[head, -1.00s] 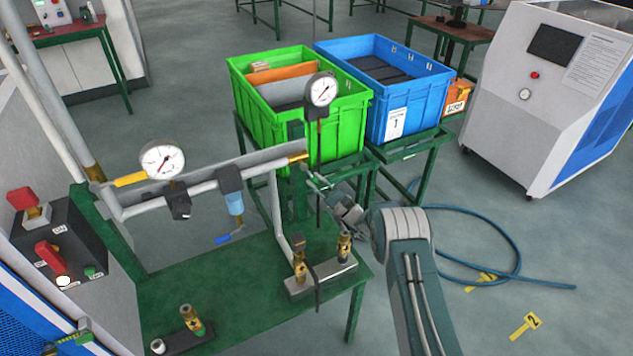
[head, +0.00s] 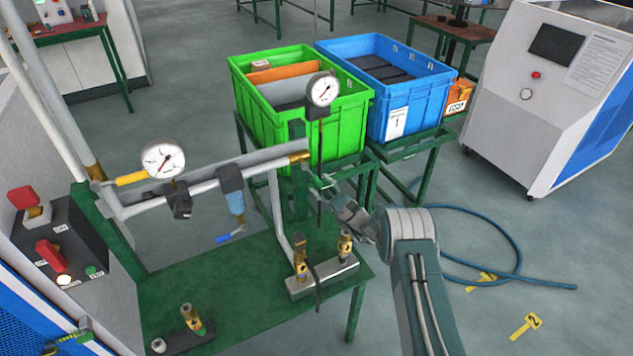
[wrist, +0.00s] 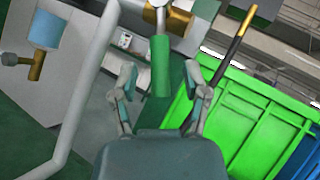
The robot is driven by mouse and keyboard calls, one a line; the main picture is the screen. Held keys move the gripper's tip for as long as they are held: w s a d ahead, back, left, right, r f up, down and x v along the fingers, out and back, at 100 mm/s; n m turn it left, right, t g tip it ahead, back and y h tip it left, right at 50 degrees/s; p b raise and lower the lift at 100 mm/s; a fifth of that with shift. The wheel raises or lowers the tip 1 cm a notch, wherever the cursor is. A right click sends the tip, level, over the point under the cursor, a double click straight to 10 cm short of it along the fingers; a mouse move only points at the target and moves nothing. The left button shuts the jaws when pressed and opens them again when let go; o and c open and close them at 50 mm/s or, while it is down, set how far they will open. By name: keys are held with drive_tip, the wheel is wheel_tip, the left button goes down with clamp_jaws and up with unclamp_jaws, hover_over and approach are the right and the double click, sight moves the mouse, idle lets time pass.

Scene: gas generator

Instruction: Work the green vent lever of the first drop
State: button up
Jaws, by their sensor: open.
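A bright green lever (wrist: 160,62) hangs below a brass fitting (wrist: 180,20) in the wrist view. The same brass pipe end (head: 298,157) shows in the head view, where the lever is hard to make out. My gripper (wrist: 160,82) is open, with one finger on each side of the lever in the picture. I cannot tell whether either finger touches it or how deep the lever sits between them. In the head view my gripper (head: 322,183) is small, just below and right of the brass pipe end.
A dark gauge stem (head: 320,140) stands close beside my gripper. A green bench (head: 225,265) with brass valves (head: 300,258) lies below. The green crate (head: 345,130) and blue crate (head: 420,110) stand behind. A blue hose (head: 515,235) lies on the floor at right.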

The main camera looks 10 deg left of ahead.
drive_tip(key=v, duration=1)
drive_tip(key=shift+f, duration=0.15)
